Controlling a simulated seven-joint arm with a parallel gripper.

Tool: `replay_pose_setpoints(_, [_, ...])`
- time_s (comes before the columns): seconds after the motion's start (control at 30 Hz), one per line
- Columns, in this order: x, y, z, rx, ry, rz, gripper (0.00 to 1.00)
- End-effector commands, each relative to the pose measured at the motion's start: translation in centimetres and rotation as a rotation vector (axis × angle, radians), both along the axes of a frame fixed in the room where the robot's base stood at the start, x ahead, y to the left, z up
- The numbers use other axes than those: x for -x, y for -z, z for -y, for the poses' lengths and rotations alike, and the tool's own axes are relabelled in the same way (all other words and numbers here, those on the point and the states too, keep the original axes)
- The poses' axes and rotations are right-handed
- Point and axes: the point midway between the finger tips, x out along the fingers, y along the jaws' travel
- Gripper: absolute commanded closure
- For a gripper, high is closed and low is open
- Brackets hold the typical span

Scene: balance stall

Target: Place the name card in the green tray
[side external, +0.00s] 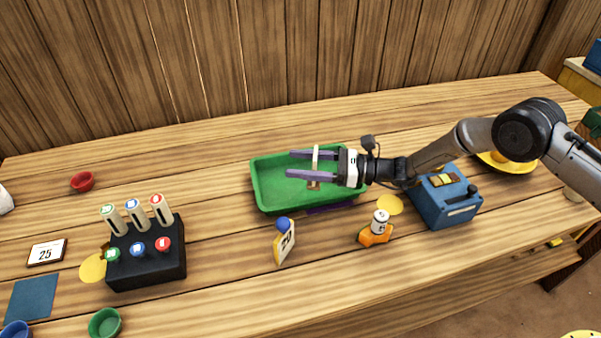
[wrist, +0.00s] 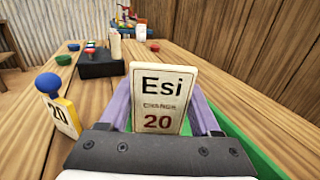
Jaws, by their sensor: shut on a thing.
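The name card (wrist: 162,97) is a pale upright card reading "Esi" and "20", held between my gripper's purple fingers in the wrist view. In the side view the card (side external: 315,165) shows edge-on as a thin pale strip between the fingers. My gripper (side external: 312,166) is shut on the card and is over the green tray (side external: 268,198) in the picture. How high the card is above the tray floor is hard to tell. The tray's green edge (wrist: 240,134) also shows at the right in the wrist view.
A yellow "20" stand with a blue knob (side external: 284,243) stands in front of the tray. A small jar on an orange base (side external: 377,230) and a blue box (side external: 445,205) are to the right. A black block with several pegs (side external: 147,262) is at left. Bare table lies behind the tray.

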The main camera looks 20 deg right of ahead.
Motion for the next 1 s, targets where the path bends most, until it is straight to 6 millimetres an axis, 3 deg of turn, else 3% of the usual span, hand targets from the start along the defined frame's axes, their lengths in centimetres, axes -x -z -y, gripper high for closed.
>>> replay_pose_setpoints(0.2, [-0.2,2.9,-0.1,0.001,0.000,-0.001,0.91])
replay_pose_setpoints(0.6, [-0.1,3.5,-0.1,0.000,0.000,0.000,0.91])
replay_pose_setpoints(0.63, [-0.1,3.5,-0.1,0.000,0.000,0.000,0.31])
replay_pose_setpoints(0.77, [-0.1,3.4,-0.1,0.000,0.000,0.000,0.07])
replay_pose_setpoints(1.0, [-0.1,3.4,-0.1,0.000,0.000,0.000,0.06])
